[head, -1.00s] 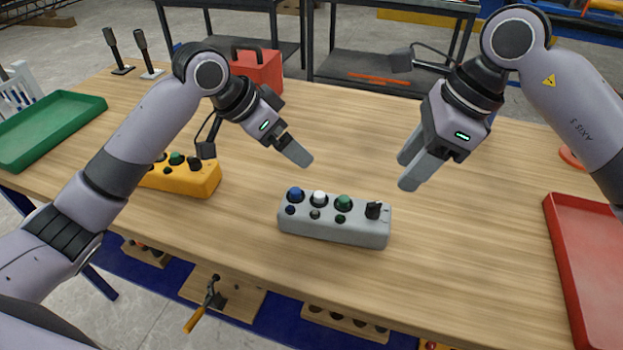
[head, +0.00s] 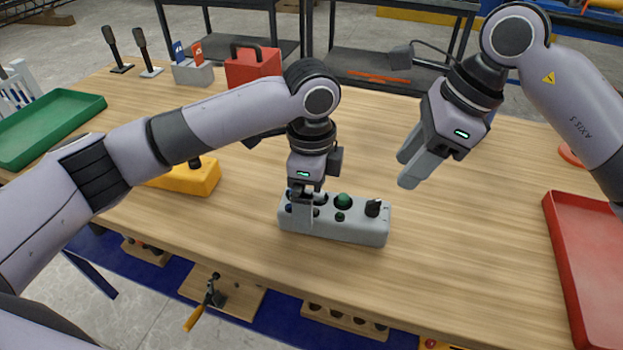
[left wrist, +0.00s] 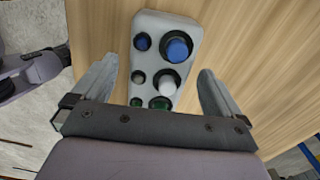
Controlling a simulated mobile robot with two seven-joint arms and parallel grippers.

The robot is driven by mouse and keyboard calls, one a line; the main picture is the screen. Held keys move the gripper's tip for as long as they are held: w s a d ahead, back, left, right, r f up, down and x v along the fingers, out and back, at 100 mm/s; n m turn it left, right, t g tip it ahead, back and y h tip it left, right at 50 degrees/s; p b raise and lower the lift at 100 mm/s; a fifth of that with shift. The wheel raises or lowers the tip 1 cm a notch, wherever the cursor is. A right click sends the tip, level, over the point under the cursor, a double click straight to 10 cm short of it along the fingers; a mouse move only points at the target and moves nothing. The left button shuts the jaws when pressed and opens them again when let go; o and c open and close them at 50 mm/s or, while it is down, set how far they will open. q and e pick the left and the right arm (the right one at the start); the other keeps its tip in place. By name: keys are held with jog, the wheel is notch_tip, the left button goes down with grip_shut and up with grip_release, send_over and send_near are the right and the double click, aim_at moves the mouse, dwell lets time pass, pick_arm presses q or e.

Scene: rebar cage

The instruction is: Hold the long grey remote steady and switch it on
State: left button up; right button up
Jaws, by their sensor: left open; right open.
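The long grey remote (head: 352,229) lies on the wooden table in front of me. In the head view its green button (head: 343,200) and black switch (head: 373,208) at the right end show; my left gripper hides most of its left end. In the left wrist view the remote (left wrist: 152,22) lies between the two fingers, with blue, white and green buttons showing. My left gripper (head: 303,215) is open, its fingers on either side of the remote's left end; I cannot tell whether they touch it. My right gripper (head: 411,170) is open and empty, above the table, behind and right of the remote.
A yellow button box (head: 203,178) stands to the left, partly behind my left arm. A green tray (head: 75,108) is at the far left and a red tray (head: 560,255) at the right. A red box (head: 253,66) stands at the back.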

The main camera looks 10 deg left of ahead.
pick_arm(q)
jog(key=shift+f, duration=2.05)
jog(key=c, duration=1.2)
jog(key=shift+c, duration=0.3)
pick_arm(e)
jog(key=shift+o, duration=0.9)
jog(key=n+h, duration=0.4)
jog(key=n, duration=0.9)
send_near(374, 201)
notch_tip(374, 201, down, 9)
jog(key=shift+s+f, duration=0.15)
jog(key=shift+f, duration=0.05)
pick_arm(q)
jog(key=shift+r, duration=0.1)
